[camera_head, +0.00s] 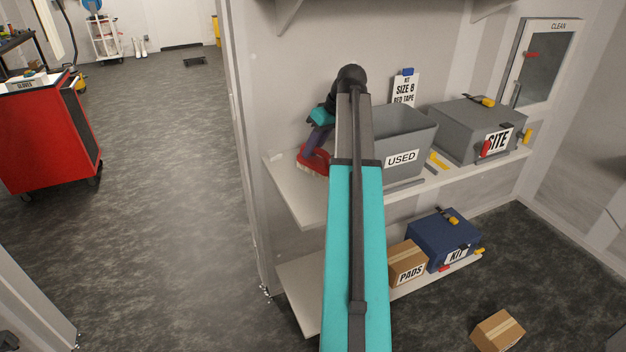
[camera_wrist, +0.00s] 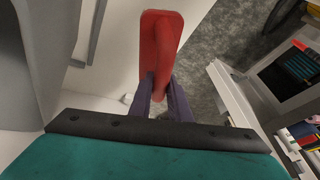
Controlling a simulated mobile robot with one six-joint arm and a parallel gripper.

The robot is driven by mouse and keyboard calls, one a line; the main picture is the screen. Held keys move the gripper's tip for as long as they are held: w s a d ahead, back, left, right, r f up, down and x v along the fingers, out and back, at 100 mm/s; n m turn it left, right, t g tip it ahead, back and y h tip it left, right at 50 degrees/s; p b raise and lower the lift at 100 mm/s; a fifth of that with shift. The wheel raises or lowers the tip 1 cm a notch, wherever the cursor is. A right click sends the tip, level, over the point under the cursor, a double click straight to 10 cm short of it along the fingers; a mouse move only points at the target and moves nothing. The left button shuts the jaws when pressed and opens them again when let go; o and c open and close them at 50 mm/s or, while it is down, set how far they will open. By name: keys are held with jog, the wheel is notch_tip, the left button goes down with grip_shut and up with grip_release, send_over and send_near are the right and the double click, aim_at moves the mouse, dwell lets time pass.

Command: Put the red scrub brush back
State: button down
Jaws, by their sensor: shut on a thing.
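The red scrub brush (camera_head: 314,158) is at the left end of the upper shelf, partly hidden behind my arm. Its pale bristles face down, at or just above the shelf surface; I cannot tell whether they touch. My gripper (camera_head: 311,150) is shut on the brush from above. In the wrist view the purple fingers of my gripper (camera_wrist: 163,100) hold the red brush (camera_wrist: 160,45) by its handle, with the white shelf below and to the left.
The upper shelf (camera_head: 295,193) holds a grey USED bin (camera_head: 412,140) right of the brush and a grey SITE box (camera_head: 470,125). Below are a PADS carton (camera_head: 408,264) and a blue KIT box (camera_head: 445,238). A loose carton (camera_head: 498,330) lies on the floor. The shelf's front left corner is clear.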

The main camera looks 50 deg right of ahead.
aim_at(314, 160)
jog(key=shift+f+p, duration=0.6)
jog(key=shift+f, duration=1.9)
jog(key=shift+f, duration=0.1)
jog(key=shift+f+p, duration=0.55)
jog(key=shift+f, duration=1.2)
jog(key=shift+f, duration=0.15)
jog(key=c, duration=1.7)
grip_release()
jog(key=shift+o, duration=0.2)
jog(key=shift+b+v, duration=1.4)
jog(key=shift+v, duration=4.75)
